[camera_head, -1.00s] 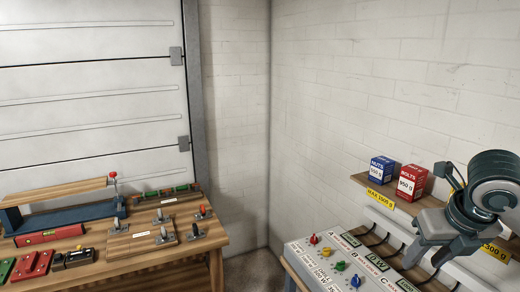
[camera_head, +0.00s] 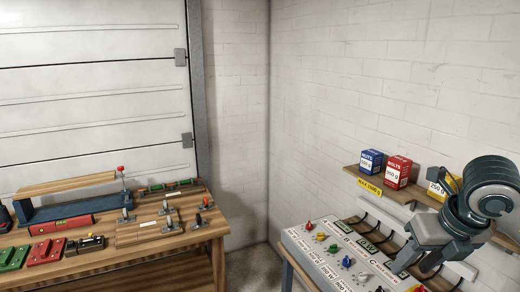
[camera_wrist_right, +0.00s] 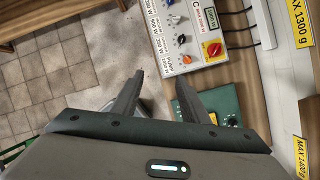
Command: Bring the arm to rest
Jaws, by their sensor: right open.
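My right gripper (camera_head: 413,264) is at the lower right of the head view, in front of the shelf and above the right end of the control panel. In the right wrist view its two fingers (camera_wrist_right: 162,100) stand apart with nothing between them. The grey control panel (camera_head: 318,262) with coloured knobs and printed labels lies below and left of it; the panel also shows in the right wrist view (camera_wrist_right: 178,62). My left gripper is not in view.
A wall shelf (camera_head: 350,174) holds a blue box (camera_head: 371,161), a red box (camera_head: 397,172) and a yellow box (camera_head: 437,184), close to my right arm. A wooden bench (camera_head: 170,248) with tools stands left. A green item (camera_wrist_right: 222,104) lies near the right fingers.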

